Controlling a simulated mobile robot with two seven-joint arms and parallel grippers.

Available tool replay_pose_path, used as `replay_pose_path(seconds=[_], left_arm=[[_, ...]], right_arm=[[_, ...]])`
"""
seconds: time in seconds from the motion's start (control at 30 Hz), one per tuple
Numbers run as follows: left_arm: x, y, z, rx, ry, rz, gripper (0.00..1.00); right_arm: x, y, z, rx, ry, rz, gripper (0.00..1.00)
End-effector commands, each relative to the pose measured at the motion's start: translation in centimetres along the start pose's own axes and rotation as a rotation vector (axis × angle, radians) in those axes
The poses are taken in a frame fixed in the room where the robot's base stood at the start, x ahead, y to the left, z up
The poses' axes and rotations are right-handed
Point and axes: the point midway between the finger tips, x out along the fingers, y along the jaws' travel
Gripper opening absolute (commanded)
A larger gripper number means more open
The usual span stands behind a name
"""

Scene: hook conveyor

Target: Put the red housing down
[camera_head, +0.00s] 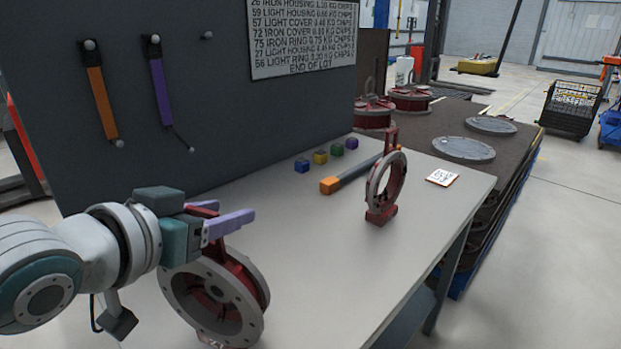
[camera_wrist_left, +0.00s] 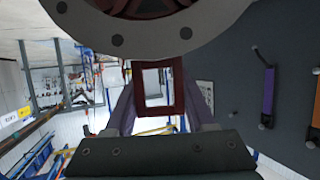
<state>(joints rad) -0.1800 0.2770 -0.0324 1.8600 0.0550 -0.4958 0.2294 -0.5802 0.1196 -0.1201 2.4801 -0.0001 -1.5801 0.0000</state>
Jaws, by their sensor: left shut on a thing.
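My left gripper (camera_head: 226,215) has purple fingers and is shut on the red handle of a red housing (camera_head: 217,292) with a grey, bolt-holed round flange. The housing hangs below the fingers at the near edge of the grey table (camera_head: 330,260), flange upright. Whether its base touches the tabletop I cannot tell. In the left wrist view, the red rectangular handle (camera_wrist_left: 177,88) sits between the fingers, and the flange (camera_wrist_left: 130,42) fills the top. My right gripper is not in view.
A dark pegboard (camera_head: 215,90) with hanging orange and purple strips rises behind the table. Small coloured cubes (camera_head: 320,158), an orange-ended hammer-like tool (camera_head: 350,175) and a white marked card (camera_head: 442,177) lie on it. A dark bench (camera_head: 490,145) holds round covers and red housings. The table's middle front is clear.

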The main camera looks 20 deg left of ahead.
Motion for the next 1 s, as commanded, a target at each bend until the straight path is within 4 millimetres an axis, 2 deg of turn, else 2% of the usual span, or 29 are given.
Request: replay_pose_path(seconds=[0.1,0.37,0.4,0.63,0.9,1.0], left_arm=[[-0.01,0.02,-0.59,0.001,0.017,0.001,0.0],[0.1,0.02,-0.32,0.001,0.016,0.001,0.0],[0.09,0.02,0.14,0.001,0.002,0.0,0.59],[0.08,0.01,0.13,0.001,0.002,0.0,0.85],[0.0,0.01,-0.06,0.001,0.002,0.0,0.85],[-0.71,0.02,-0.03,0.001,0.0,0.001,0.85]], right_arm=[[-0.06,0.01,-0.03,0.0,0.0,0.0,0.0],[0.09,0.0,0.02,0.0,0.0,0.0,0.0],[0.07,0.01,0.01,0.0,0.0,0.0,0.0],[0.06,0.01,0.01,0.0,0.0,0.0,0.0],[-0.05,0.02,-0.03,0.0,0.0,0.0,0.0],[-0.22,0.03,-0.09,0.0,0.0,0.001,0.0]])
